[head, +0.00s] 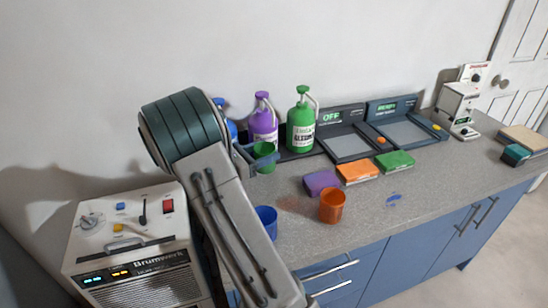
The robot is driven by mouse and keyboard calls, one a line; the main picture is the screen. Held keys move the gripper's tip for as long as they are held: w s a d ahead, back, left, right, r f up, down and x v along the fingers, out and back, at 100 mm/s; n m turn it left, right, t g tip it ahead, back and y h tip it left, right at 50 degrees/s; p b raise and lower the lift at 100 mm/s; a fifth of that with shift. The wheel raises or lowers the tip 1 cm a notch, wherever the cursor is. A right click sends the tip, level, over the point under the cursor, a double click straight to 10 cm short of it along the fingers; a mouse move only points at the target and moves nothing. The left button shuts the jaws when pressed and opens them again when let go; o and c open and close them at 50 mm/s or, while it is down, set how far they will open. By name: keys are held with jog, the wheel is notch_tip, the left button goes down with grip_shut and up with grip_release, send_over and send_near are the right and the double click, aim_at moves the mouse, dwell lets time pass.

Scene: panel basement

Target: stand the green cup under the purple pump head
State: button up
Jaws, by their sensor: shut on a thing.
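The green cup (264,150) is upright in front of the purple pump bottle (263,117), at the back of the counter. My gripper (260,162) comes from the left and is shut on the green cup. The purple pump head (262,96) is at the top of its bottle, above and behind the cup. The cup hides the lower part of that bottle. I cannot tell whether the cup touches the counter or is exactly below the nozzle.
A green pump bottle (301,125) stands close on the right; a blue one (232,129) is mostly behind my arm. A blue cup (267,219) and an orange cup (332,206) stand near the front edge. Sponges (357,172) lie before two dark panels (346,143).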

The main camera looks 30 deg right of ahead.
aim_at(273, 149)
jog(key=shift+d, duration=1.5)
jog(key=shift+d+f, duration=0.1)
jog(key=shift+f, duration=1.65)
jog(key=shift+f, duration=0.15)
jog(key=shift+f, duration=0.1)
jog(key=o, duration=0.8)
jog(key=shift+r, duration=0.35)
jog(key=a, duration=1.2)
jog(key=shift+w+f+b, duration=0.1)
jog(key=shift+w+b, duration=0.05)
jog(key=shift+b, duration=0.15)
